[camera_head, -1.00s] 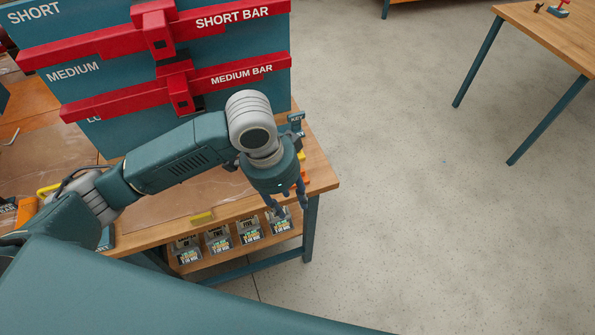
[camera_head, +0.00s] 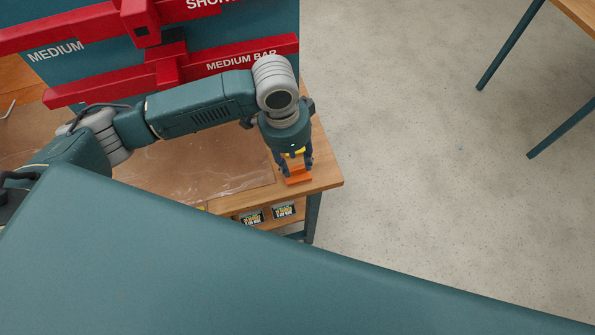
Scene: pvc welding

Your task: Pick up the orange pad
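The orange pad (camera_head: 298,179) sits near the front right corner of the wooden table (camera_head: 325,178). My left gripper (camera_head: 296,167) points down right above it. Its two fingers are spread apart, one on each side of the pad's upper part. I cannot tell whether the fingers touch the pad. Part of the pad is hidden by the gripper. A small yellow thing (camera_head: 294,153) shows just behind, between the fingers. My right gripper is not in view.
Red bars (camera_head: 235,60) on a teal panel (camera_head: 55,75) stand behind my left arm. A clear sheet (camera_head: 190,165) covers part of the table top. Labelled boxes (camera_head: 284,210) sit on a shelf below. The floor to the right is clear up to another table (camera_head: 578,10).

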